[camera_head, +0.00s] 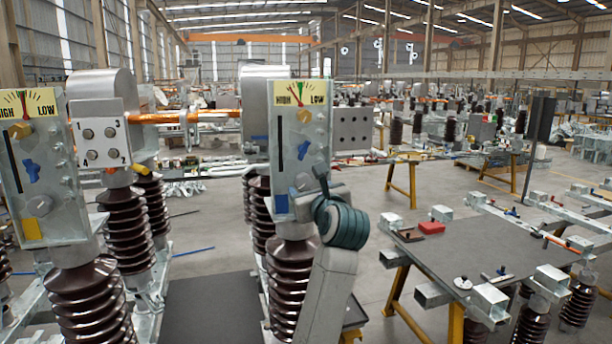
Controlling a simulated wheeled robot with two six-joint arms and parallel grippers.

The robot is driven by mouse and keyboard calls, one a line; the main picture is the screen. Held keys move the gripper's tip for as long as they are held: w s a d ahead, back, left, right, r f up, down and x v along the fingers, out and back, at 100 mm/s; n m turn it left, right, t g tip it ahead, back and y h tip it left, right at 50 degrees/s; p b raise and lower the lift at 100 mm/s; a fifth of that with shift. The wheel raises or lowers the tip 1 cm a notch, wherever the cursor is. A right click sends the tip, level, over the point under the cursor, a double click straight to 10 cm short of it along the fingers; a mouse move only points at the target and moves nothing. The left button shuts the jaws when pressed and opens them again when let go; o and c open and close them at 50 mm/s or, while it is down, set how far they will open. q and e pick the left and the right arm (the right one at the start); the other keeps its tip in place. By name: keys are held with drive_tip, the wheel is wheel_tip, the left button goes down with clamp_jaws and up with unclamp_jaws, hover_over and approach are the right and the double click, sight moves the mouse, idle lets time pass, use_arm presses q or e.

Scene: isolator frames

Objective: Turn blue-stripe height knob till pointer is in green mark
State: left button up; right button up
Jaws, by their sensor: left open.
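The panel with the blue stripe (282,204) stands at the centre, on a brown ribbed insulator. Its yellow HIGH/LOW scale (314,94) is at the top; a thin reddish pointer (296,94) leans toward HIGH, left of the green mark (300,85). Below are a brass hex knob (304,117) and a blue lever (307,143). My left gripper (307,186) is open at the lower part of this panel, where a grey round knob (303,181) is largely hidden by it. I cannot tell whether they touch. My right gripper is not in view.
A similar panel with a yellow stripe (33,228) stands at the left, with its own HIGH/LOW scale (40,103). An orange-brown bar (205,116) runs between the two units. A dark worktable (470,245) with loose parts is at the right. Open floor lies between.

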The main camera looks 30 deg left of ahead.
sight(305, 184)
use_arm(q)
drive_tip(key=p+x, duration=0.1)
drive_tip(key=x, duration=0.1)
drive_tip(key=shift+w+a+r, duration=0.15)
drive_tip(key=shift+a, duration=0.1)
drive_tip(key=shift+w+a, duration=0.35)
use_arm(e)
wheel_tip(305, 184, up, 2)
use_arm(q)
drive_tip(key=c, duration=1)
drive_tip(key=shift+m, duration=0.3)
